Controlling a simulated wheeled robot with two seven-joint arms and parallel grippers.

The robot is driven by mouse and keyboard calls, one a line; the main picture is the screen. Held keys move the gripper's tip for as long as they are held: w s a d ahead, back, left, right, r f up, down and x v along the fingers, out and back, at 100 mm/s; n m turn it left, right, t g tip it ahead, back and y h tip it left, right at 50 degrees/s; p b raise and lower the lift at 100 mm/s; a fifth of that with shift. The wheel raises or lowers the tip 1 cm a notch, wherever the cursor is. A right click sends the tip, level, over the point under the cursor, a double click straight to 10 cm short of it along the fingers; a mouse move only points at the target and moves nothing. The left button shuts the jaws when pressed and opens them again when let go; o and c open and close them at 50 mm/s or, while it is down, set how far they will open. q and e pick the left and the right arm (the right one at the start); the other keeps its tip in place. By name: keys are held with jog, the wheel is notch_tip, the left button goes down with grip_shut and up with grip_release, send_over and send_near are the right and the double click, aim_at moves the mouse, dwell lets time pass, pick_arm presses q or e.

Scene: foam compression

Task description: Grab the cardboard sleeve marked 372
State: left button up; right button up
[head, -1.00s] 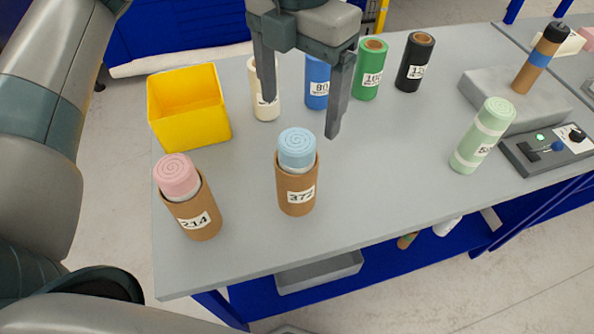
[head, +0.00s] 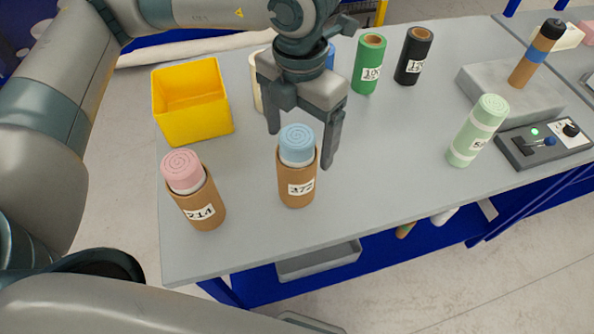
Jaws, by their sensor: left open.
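The cardboard sleeve marked 372 (head: 297,188) stands upright on the grey table (head: 245,235). A rolled light blue foam (head: 297,145) sticks out of its top. My left gripper (head: 301,148) is open, with its fingers pointing down. In the picture one finger is at the left of the blue foam's top and the other at its right. Whether the fingers are around the roll or behind it, I cannot tell. Nothing is held. My right gripper does not show.
A cardboard sleeve marked 214 (head: 203,207) with pink foam stands at the left. A yellow bin (head: 190,103) is behind it. Green (head: 369,63) and black (head: 414,55) rolls stand at the back. A pale green roll (head: 476,131) is at the right.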

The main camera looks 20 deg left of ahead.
aim_at(297, 174)
pick_arm(q)
notch_tip(297, 174, down, 2)
jog(key=shift+f+p, duration=0.2)
jog(key=shift+p, duration=0.15)
jog(key=shift+f, duration=0.6)
jog(key=shift+a+f+p, duration=0.15)
jog(key=shift+f+p, duration=0.5)
jog(key=shift+p, duration=0.15)
notch_tip(297, 174, down, 3)
jog(key=shift+w+a+p, duration=0.15)
jog(key=shift+p, duration=0.65)
jog(key=shift+f, duration=0.45)
jog(key=c, duration=1.5)
